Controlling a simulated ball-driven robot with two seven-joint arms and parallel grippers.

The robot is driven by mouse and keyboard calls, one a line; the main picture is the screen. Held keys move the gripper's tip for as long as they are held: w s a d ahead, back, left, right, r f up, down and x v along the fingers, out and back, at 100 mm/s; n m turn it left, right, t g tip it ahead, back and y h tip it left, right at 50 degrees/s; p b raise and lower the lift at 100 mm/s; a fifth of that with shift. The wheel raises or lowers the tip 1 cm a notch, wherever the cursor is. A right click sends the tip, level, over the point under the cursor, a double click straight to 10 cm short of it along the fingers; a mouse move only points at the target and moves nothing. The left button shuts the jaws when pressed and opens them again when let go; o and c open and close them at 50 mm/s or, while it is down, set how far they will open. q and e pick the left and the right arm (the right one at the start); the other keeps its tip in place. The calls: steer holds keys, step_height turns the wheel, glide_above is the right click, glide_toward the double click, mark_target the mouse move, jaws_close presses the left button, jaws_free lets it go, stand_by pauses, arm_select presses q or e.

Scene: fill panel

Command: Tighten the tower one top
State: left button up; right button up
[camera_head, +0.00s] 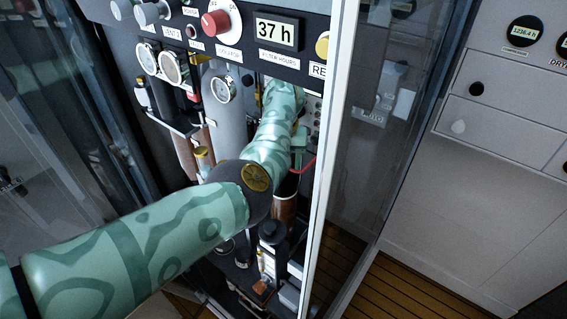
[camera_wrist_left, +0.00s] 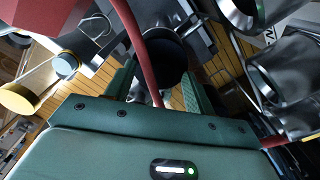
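My left arm (camera_head: 140,245) reaches from the left into the open cabinet, and its hand hides much of what is behind it. In the left wrist view the two green fingers of my left gripper (camera_wrist_left: 158,88) stand apart. A dark round cap (camera_wrist_left: 158,58) shows between and beyond them; I cannot tell whether they touch it. A red hose (camera_wrist_left: 140,35) crosses over that cap. In the head view a brown cylinder (camera_head: 285,208) stands below the hand. Which part is the tower one top is not clear. My right gripper is not in view.
Above the arm is a panel with a red knob (camera_head: 216,22) and a "37 h" display (camera_head: 277,33). A white cabinet edge (camera_head: 332,130) stands close on the right. Wooden floor (camera_head: 410,290) is clear beyond it.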

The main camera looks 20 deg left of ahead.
arm_select(q)
steer(key=shift+r, duration=0.1)
step_height(320, 180, up, 7)
steer(key=shift+r+p, duration=0.15)
steer(key=shift+p, duration=1.05)
